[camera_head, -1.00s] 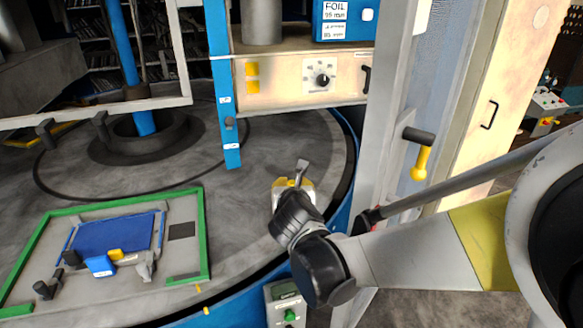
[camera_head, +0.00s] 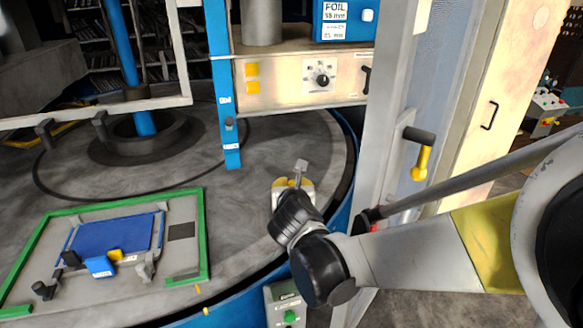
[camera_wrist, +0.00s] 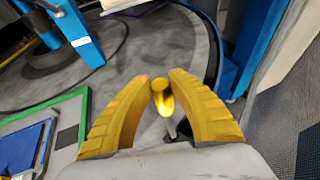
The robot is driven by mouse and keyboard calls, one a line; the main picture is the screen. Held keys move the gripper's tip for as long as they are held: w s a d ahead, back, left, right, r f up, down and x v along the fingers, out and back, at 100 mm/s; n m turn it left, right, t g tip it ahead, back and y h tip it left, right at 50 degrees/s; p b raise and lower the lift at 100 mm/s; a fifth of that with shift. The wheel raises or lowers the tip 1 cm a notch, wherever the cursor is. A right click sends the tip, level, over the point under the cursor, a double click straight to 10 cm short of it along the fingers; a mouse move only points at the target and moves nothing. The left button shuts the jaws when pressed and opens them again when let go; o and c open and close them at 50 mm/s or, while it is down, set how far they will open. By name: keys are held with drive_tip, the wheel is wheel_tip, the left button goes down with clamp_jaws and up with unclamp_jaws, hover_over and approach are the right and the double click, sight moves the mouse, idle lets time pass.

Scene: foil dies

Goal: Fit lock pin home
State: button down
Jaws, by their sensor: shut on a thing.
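My gripper (camera_head: 292,183) is at the end of my arm, above the grey round table right of the blue upright. In the wrist view its two yellow fingers (camera_wrist: 160,88) close on a yellow-headed pin (camera_wrist: 166,104), which I take to be the lock pin. A short grey part of it shows towards the palm. In the head view a grey flat-ended piece (camera_head: 301,165) sticks up at the fingertips. The pin stands apart from the upright and the framed plate. I cannot tell which hole the pin fits.
A green-edged frame (camera_head: 206,235) with a blue plate (camera_head: 116,234) lies at the left. The blue upright (camera_head: 229,140) bears a grey knob. A pale post with a yellow handle (camera_head: 420,162) stands at the right. The grey table (camera_head: 200,165) is clear between frame and gripper.

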drive_tip(key=shift+f+b, duration=6.2)
drive_tip(key=shift+f, duration=0.85)
drive_tip(key=c, duration=1.7)
unclamp_jaws()
drive_tip(key=o, duration=0.5)
drive_tip(key=shift+s, duration=0.1)
drive_tip(key=v, duration=1.2)
